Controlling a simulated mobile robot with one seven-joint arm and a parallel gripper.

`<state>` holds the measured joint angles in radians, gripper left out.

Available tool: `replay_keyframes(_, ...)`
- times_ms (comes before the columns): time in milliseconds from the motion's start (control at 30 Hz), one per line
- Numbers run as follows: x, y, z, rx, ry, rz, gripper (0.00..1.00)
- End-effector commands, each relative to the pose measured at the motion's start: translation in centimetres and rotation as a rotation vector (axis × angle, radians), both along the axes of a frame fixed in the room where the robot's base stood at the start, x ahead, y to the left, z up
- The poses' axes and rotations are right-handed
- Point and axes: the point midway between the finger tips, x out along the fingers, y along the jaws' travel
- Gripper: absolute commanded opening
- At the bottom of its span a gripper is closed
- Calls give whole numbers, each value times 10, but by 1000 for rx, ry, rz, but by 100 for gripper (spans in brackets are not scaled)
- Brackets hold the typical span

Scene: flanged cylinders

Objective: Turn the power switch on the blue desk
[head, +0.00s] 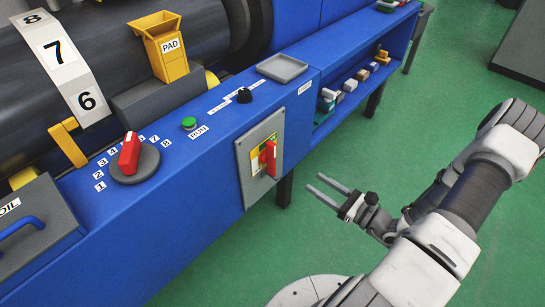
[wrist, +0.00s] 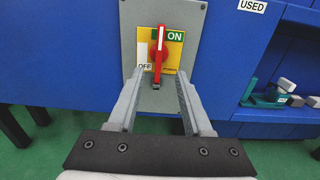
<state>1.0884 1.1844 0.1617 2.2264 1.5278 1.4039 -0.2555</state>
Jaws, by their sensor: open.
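The power switch is a red handle (head: 268,158) on a grey plate (head: 243,169) fixed to the front of the blue desk (head: 185,220). In the wrist view the red handle (wrist: 160,48) stands upright on a yellow face, with its white stripe at the top. A green ON label (wrist: 174,36) is at its upper right and a white OFF label (wrist: 144,67) at its lower left. My gripper (head: 314,182) is open and empty in front of the plate. In the wrist view its fingertips (wrist: 160,72) appear either side of the handle's lower part, apart from it.
A red knob (head: 129,153) on a numbered dial, a green button (head: 189,123) and a black knob (head: 244,95) are on the desk top. An open shelf (head: 325,121) with small items is right of the plate.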

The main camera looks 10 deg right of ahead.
Motion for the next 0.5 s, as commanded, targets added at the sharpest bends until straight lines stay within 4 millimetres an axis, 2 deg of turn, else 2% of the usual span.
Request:
replay_keyframes(167, 15, 11, -1, 3, -2, 0, 50)
replay_keyframes(500, 73, 54, -1, 2, -2, 4, 50)
